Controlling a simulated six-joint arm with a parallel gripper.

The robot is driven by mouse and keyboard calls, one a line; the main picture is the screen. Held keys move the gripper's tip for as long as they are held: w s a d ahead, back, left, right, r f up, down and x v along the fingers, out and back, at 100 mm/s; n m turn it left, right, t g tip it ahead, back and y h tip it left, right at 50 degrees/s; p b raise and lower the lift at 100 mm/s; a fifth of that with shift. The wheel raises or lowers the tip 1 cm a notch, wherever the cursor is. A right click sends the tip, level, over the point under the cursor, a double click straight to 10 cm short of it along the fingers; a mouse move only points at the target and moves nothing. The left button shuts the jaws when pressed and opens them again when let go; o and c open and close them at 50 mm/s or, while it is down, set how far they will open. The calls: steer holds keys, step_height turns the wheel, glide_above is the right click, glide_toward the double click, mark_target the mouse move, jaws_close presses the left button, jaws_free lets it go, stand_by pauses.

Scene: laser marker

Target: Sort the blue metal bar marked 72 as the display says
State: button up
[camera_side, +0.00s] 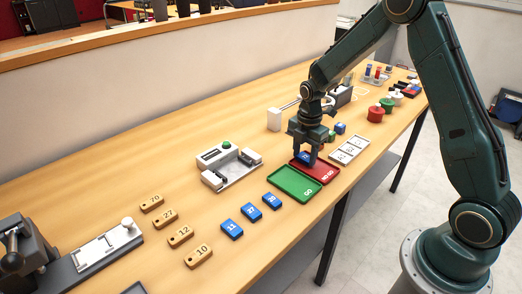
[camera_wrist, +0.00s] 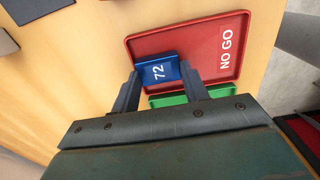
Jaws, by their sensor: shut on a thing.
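The blue metal bar marked 72 (camera_wrist: 159,71) is between the fingers of my gripper (camera_wrist: 160,88), which is shut on it. The bar is over the left part of the red NO GO tray (camera_wrist: 226,71) in the wrist view; I cannot tell whether it touches the tray floor. In the side view my gripper (camera_side: 306,156) points down at the red tray (camera_side: 326,173) and partly hides the bar. The green GO tray (camera_side: 297,184) lies beside the red one and looks empty. The grey device with a green button (camera_side: 228,165) stands left of the trays; its display is unreadable.
Several blue bars (camera_side: 251,212) and several wooden tags (camera_side: 180,236) lie in rows on the table. A white-panelled rack (camera_side: 349,150) sits right of the red tray. The table's front edge is close to the green tray.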

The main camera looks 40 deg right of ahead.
steer(key=o, duration=1.1)
steer(key=shift+s+f, duration=0.2)
steer(key=shift+f, duration=0.3)
steer(key=shift+c, duration=0.2)
steer(key=shift+o, duration=0.2)
steer(key=shift+r, duration=0.1)
steer(key=shift+o, duration=0.2)
steer(key=shift+w+r, duration=0.1)
steer(key=shift+r, duration=0.05)
step_height(320, 180, up, 14)
steer(key=shift+r, duration=0.15)
